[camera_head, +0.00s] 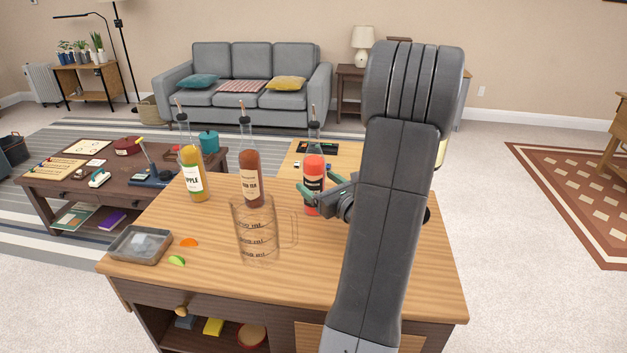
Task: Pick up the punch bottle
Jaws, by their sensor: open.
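A bottle with bright red liquid (314,163), black stopper and thin pour spout stands upright on the wooden counter (210,219). Its label is partly covered and I cannot read the word punch on it. My gripper (313,189) is open at this bottle's lower body, with one finger crossing in front of it and the other at its right side. I cannot tell whether the fingers touch the glass. A yellow bottle labelled apple (191,160) and a brown-red bottle with a tea label (248,165) stand to its left.
A clear measuring jug (256,235) stands in front of the tea bottle, left of my gripper. The counter's front middle is clear.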

